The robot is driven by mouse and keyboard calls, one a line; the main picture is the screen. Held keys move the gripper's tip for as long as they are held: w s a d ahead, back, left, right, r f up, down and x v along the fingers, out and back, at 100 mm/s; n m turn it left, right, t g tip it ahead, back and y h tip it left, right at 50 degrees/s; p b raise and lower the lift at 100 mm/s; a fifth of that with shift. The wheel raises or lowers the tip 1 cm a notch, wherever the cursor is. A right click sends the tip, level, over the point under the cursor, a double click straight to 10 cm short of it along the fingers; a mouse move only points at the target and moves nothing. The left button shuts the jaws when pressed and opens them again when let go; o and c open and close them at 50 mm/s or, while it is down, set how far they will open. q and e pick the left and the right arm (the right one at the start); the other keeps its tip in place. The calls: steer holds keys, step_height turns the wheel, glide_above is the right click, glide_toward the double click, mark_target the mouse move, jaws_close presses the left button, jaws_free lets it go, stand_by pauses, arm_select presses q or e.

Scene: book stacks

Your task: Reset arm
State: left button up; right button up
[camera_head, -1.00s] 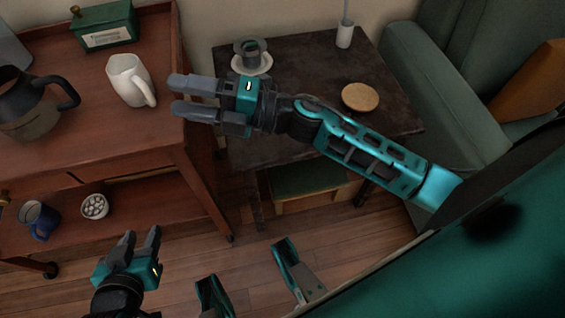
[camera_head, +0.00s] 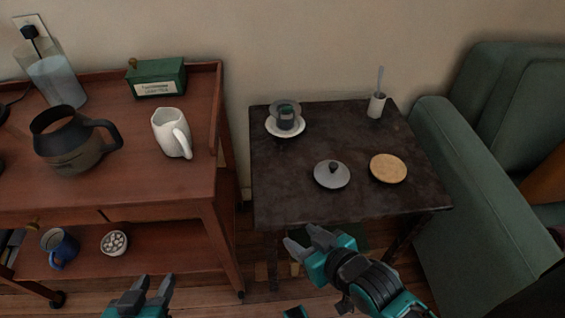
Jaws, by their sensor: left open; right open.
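My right gripper (camera_head: 304,241) is open and empty in front of the dark side table (camera_head: 290,204), near its front edge. Its arm comes in from the lower right. My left gripper (camera_head: 154,283) is open and empty at the bottom edge, in front of the wooden cart (camera_head: 160,205). Only its fingers and part of its body show; the rest of that arm is out of view.
The cart bears a coffee pot (camera_head: 72,150), white pitcher (camera_head: 169,134) and green box (camera_head: 156,79). A green armchair (camera_head: 450,150) stands right.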

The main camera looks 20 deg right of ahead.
arm_select(q)
step_height(320, 180, up, 11)
steer(key=s+a+y+p, duration=0.1)
steer(key=a+p, duration=0.2)
steer(key=p, duration=1)
steer(key=shift+s+f+p, duration=0.2)
steer(key=shift+s+p, duration=0.1)
steer(key=shift+p, duration=0.1)
arm_select(e)
step_height(320, 180, up, 11)
steer(key=s+d, duration=0.1)
steer(key=d, duration=0.2)
steer(key=shift+s+h, duration=0.2)
steer(key=shift+h, duration=0.2)
arm_select(q)
steer(key=shift+d, duration=0.15)
arm_select(e)
steer(key=shift+a+f, duration=0.1)
steer(key=shift+a, duration=0.05)
arm_select(q)
steer(key=shift+w, duration=0.1)
arm_select(e)
steer(key=shift+s, duration=0.15)
steer(key=shift+c, duration=0.2)
